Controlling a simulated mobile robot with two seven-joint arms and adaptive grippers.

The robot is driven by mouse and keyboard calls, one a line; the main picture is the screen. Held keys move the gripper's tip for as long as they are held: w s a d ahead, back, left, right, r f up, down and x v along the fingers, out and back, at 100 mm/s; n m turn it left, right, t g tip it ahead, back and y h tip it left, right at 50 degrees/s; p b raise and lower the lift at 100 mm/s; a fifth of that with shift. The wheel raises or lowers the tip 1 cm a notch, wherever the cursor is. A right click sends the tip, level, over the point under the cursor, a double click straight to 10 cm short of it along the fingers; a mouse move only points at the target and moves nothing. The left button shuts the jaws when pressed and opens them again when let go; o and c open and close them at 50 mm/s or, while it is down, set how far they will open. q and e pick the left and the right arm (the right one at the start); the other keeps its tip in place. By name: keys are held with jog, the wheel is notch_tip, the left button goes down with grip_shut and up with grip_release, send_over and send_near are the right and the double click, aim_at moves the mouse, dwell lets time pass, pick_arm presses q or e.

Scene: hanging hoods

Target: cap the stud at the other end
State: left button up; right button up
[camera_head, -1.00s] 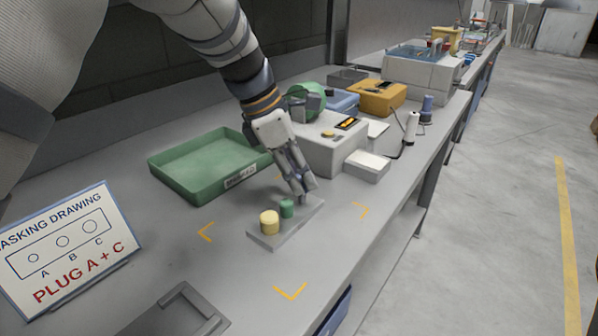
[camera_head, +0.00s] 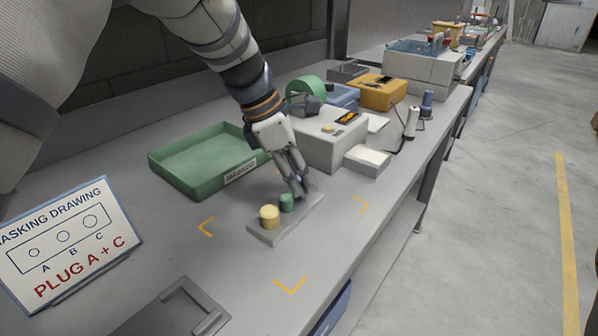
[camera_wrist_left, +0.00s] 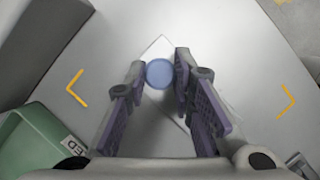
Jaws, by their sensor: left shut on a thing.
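The grey plate (camera_head: 265,233) lies on the bench between yellow corner marks. A yellow cap (camera_head: 269,216) stands at its near end and a green cap (camera_head: 286,203) beside it toward the middle. My left gripper (camera_head: 301,190) is over the plate's far end, fingers pointing down. In the left wrist view its fingers are shut on a round blue cap (camera_wrist_left: 159,73), which the fingers hide in the head view. The far-end stud is hidden, so I cannot tell whether the cap touches it. My right gripper is out of view.
A green tray (camera_head: 200,165) stands left of the plate, and a white box device (camera_head: 328,150) stands behind it. A sign (camera_head: 68,245) reads "PLUG A + C". A grey frame (camera_head: 178,308) lies in front. The bench right of the plate is clear.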

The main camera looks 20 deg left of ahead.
pick_arm(q)
jog(key=shift+f, duration=0.45)
jog(key=o, duration=0.8)
jog(key=shift+o, duration=0.2)
jog(key=v, duration=1.2)
